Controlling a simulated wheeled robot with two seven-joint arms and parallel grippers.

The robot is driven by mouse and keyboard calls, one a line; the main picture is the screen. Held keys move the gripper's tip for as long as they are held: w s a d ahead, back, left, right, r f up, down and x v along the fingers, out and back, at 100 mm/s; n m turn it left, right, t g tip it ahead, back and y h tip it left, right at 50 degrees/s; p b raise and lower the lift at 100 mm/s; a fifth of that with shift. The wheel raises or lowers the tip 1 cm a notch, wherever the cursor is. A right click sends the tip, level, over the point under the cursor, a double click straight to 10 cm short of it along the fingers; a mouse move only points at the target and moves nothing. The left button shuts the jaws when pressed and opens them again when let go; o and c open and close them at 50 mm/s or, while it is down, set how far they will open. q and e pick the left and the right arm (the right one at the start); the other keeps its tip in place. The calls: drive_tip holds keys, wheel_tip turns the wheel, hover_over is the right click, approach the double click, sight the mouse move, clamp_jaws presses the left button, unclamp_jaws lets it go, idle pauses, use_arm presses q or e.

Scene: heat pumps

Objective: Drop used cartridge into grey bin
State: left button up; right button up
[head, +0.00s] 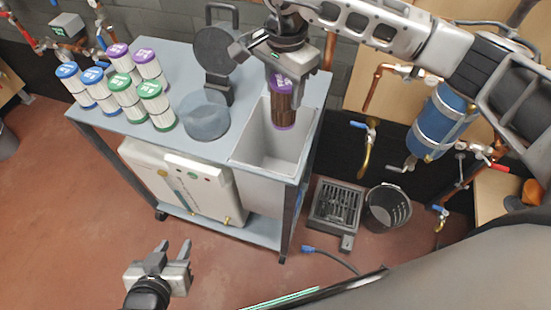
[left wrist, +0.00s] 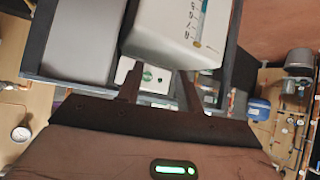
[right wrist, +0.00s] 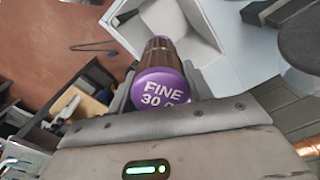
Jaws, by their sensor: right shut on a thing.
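The used cartridge (head: 283,107) is brown and pleated with purple end caps. It hangs upright in my right gripper (head: 280,72), over and partly within the opening of the grey bin (head: 246,149), which is set into the right end of the cart. In the right wrist view the cartridge's purple cap (right wrist: 160,90) reads "FINE 30" and sits between the fingers, with the bin (right wrist: 185,30) beyond it. My left gripper (head: 174,254) is open and empty, low in front of the cart. It also shows open in the left wrist view (left wrist: 160,88).
Clean white cartridges with blue, green and purple caps (head: 123,92) stand on the cart's left. A blue-grey bowl-like housing (head: 205,118) and a dark round stand (head: 215,52) are beside the bin. A black bucket (head: 388,208) and a drain grate (head: 337,206) are on the floor at right.

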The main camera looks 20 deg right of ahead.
drive_tip(key=shift+w+a+m, duration=0.1)
drive_tip(key=shift+w+m, duration=0.1)
drive_tip(key=shift+m, duration=0.1)
drive_tip(key=shift+f+b, duration=0.4)
drive_tip(key=shift+f, duration=0.2)
wheel_tip(320, 180, down, 4)
drive_tip(key=shift+r+b, duration=0.1)
drive_tip(key=shift+b, duration=0.75)
drive_tip(key=shift+f, duration=0.5)
use_arm(q)
drive_tip(key=shift+w+d+f+t, duration=0.15)
drive_tip(key=shift+w+t, duration=0.15)
drive_tip(key=shift+w, duration=0.35)
use_arm(e)
drive_tip(key=o, duration=1.1)
use_arm(q)
drive_tip(key=shift+s+f, duration=0.1)
drive_tip(key=shift+s, duration=0.1)
use_arm(e)
drive_tip(key=shift+o, duration=0.2)
use_arm(q)
drive_tip(key=shift+f, duration=0.15)
use_arm(e)
drive_tip(key=shift+r, duration=0.1)
